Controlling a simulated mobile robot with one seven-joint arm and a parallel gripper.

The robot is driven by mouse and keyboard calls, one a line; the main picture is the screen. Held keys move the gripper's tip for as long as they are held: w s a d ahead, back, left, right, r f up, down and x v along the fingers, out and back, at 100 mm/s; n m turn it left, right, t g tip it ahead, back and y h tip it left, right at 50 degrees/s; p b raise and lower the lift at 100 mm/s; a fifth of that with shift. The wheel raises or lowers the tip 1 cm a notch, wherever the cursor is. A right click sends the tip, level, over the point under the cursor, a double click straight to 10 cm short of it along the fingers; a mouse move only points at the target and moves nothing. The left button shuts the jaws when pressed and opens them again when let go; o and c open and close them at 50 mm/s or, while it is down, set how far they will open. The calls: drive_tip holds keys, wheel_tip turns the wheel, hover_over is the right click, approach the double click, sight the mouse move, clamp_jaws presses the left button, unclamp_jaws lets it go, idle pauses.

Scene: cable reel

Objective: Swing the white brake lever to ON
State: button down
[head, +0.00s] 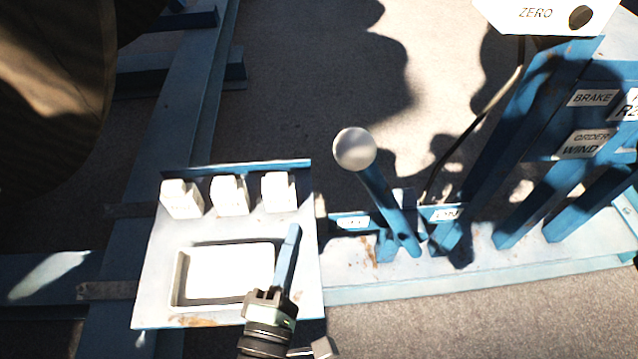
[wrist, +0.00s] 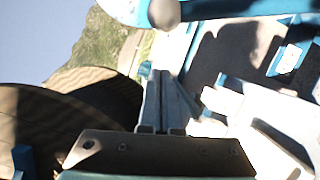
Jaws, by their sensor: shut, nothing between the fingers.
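The brake lever has a white ball knob (head: 354,149) on a blue shaft (head: 388,205) that rises from the blue frame and leans up and to the left in the head view. Two small white labels flank the shaft: a left label (head: 352,222) and a right label (head: 445,214). Their words are too small to read surely. My gripper (head: 294,232) is shut and empty, over the white tray panel, left of the lever and apart from it. In the wrist view my closed fingers (wrist: 163,78) point up. A round grey knob (wrist: 164,14) beyond them may be the lever's ball.
Three white blocks (head: 230,194) stand along the back of the panel (head: 145,300), behind a shallow white recess (head: 225,275). Blue posts (head: 500,130) with BRAKE and ORDER WIND signs (head: 592,98) rise at right. A large wooden reel (head: 60,80) is at upper left.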

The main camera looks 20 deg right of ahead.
drive_tip(key=s+d+p+x, duration=0.1)
drive_tip(key=p+x, duration=0.3)
drive_tip(key=x, duration=0.8)
drive_tip(key=shift+d+r, duration=0.35)
drive_tip(key=shift+d, duration=0.55)
drive_tip(key=shift+r, duration=0.1)
